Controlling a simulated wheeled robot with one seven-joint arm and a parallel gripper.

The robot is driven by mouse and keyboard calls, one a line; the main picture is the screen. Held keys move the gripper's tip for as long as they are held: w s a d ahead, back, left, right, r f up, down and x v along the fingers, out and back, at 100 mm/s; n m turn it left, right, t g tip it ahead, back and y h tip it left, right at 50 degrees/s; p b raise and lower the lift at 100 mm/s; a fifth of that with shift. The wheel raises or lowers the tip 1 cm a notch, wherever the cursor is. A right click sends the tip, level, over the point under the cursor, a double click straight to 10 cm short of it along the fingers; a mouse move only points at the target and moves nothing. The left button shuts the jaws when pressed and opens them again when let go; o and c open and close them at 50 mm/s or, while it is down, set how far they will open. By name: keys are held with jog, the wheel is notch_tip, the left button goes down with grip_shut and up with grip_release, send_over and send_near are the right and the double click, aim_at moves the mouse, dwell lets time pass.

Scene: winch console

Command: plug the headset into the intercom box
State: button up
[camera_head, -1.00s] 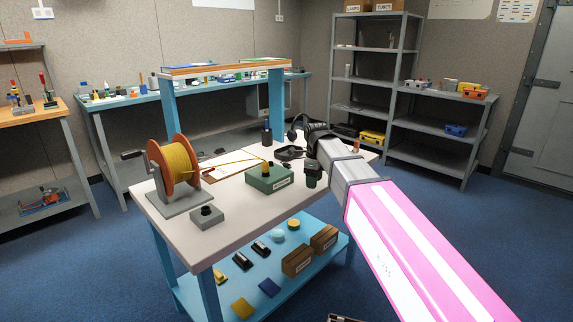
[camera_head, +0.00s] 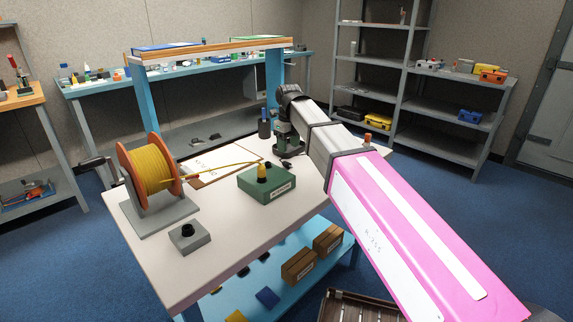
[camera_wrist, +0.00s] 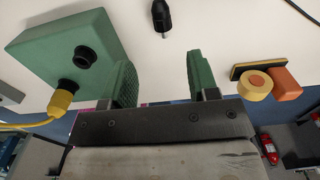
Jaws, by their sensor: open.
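The green intercom box (camera_head: 267,183) sits on the white bench top, with a yellow plug (camera_head: 262,172) and its yellow cable on it. In the wrist view, the box (camera_wrist: 70,45) is left of my fingers, showing the yellow plug (camera_wrist: 62,97) in one socket and an empty black socket (camera_wrist: 85,56). A black plug (camera_wrist: 160,14), apparently the headset's, is beyond the gap between my fingers, apart from them. My gripper (camera_wrist: 160,68) is open and empty. In the head view my gripper (camera_head: 287,150) is behind and right of the box; the headset is largely hidden by my arm.
A reel of yellow cable (camera_head: 152,172) stands at the left of the bench, near a grey socket block (camera_head: 189,237). A clipboard (camera_head: 212,165) lies behind the intercom box. An orange and yellow item (camera_wrist: 268,82) is right of my gripper. Boxes (camera_head: 298,265) occupy the lower shelf.

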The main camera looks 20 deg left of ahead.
aim_at(288, 165)
jog(key=f, duration=0.8)
jog(key=shift+w+d, duration=0.1)
jog(key=shift+w, duration=0.1)
jog(key=c, duration=1)
